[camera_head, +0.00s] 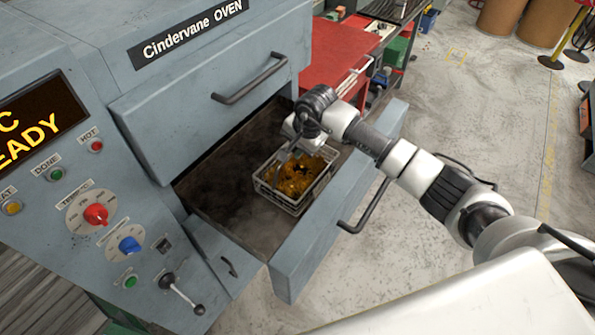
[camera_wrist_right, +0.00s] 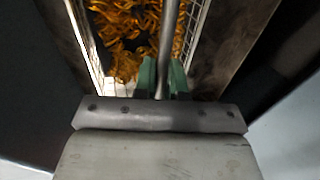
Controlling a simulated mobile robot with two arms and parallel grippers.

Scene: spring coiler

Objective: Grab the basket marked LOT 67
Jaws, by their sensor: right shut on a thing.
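A wire basket (camera_head: 283,201) full of golden coiled parts (camera_head: 297,176) sits in the open oven drawer (camera_head: 235,183). No LOT 67 marking can be read on it. My right gripper (camera_head: 290,153) reaches in over the basket from the right. In the right wrist view its green fingers (camera_wrist_right: 163,78) are shut on the basket's metal handle bar (camera_wrist_right: 168,35). The basket's mesh wall (camera_wrist_right: 194,28) and golden parts (camera_wrist_right: 122,35) show below it. The basket appears to rest on the drawer floor. My left gripper is out of view.
The grey Cindervane oven (camera_head: 185,105) stands on the left with its control panel in front. The drawer front (camera_head: 335,205) with its handle (camera_head: 365,208) borders the basket on the right. A red table (camera_head: 335,55) stands behind. The concrete floor at right is mostly clear.

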